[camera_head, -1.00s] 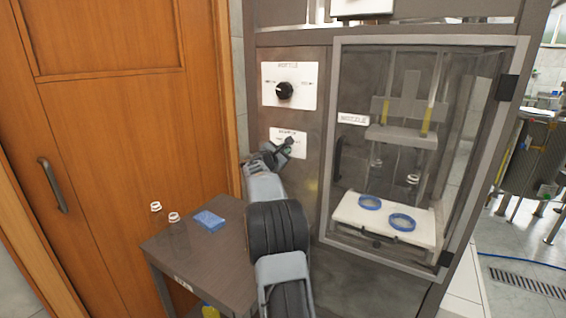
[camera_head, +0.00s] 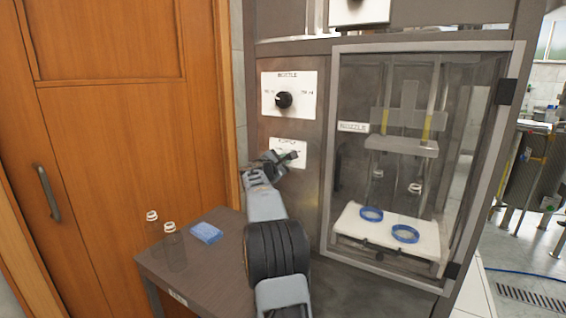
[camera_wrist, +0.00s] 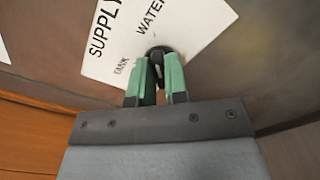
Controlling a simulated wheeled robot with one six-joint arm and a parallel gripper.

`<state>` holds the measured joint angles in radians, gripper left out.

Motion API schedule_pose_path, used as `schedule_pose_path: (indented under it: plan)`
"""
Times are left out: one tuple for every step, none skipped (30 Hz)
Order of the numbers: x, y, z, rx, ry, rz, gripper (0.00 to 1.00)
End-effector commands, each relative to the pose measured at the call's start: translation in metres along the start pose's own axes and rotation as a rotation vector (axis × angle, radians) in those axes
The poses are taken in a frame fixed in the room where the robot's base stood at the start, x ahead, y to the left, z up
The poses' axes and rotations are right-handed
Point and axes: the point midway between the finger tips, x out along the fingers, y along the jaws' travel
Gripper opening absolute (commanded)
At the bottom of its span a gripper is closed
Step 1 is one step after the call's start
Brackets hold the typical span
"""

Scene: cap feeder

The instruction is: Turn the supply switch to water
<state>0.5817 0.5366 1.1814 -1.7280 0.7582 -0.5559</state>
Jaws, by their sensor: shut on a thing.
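The supply switch is a dark knob (camera_wrist: 158,56) on a white plate (camera_wrist: 185,20) that reads SUPPLY, TANK and WATER in the wrist view. My gripper (camera_wrist: 157,70) has its two green fingers shut on the knob, one on each side. The fingers hide most of the knob, so I cannot tell which label it points to. In the head view my gripper (camera_head: 288,158) is at the lower white plate (camera_head: 290,147) on the metal panel and covers the knob.
To the right is a glass-fronted cabinet (camera_head: 338,245) with blue rings (camera_head: 405,234) on a white block. A side table (camera_head: 205,265) at lower left holds clear bottles (camera_head: 173,250) and a blue cloth-like item (camera_head: 206,233).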

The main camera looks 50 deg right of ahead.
Motion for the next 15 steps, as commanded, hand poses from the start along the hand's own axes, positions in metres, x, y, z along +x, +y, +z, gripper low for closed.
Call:
schedule_pose_path:
  plan:
    - [0.0, 0.0003, 0.0006, 0.004, -0.001, 0.0, 0.0]
    - [0.0, 0.0003, 0.0006, 0.004, -0.001, 0.0, 0.17]
    - [0.0, 0.0003, 0.0006, 0.003, -0.001, 0.0, 0.2]
    - [0.0, 0.0002, 0.0006, 0.003, -0.001, 0.0, 0.23]
    - [0.0, 0.0002, 0.0006, 0.003, -0.001, 0.0, 0.26]
    - [0.0, 0.0002, 0.0005, 0.003, -0.001, 0.0, 0.3]
    - [0.0, 0.0002, 0.0005, 0.002, -0.001, 0.0, 0.33]
    - [0.0, 0.0002, 0.0004, 0.002, 0.0, 0.0, 0.36]
    - [0.0, 0.0001, 0.0004, 0.002, 0.0, 0.0, 0.39]
    - [0.0, 0.0001, 0.0003, 0.002, 0.0, 0.0, 0.39]
    - [0.0, 0.0001, 0.0003, 0.002, 0.0, 0.0, 0.39]
    - [0.0, 0.0001, 0.0002, 0.001, 0.0, 0.0, 0.39]
    - [0.0, 0.0001, 0.0002, 0.001, 0.0, 0.0, 0.39]
    - [0.0, 0.0001, 0.0002, 0.001, 0.0, 0.0, 0.39]
    - [-0.0001, 0.0, 0.0001, 0.001, 0.0, 0.0, 0.39]
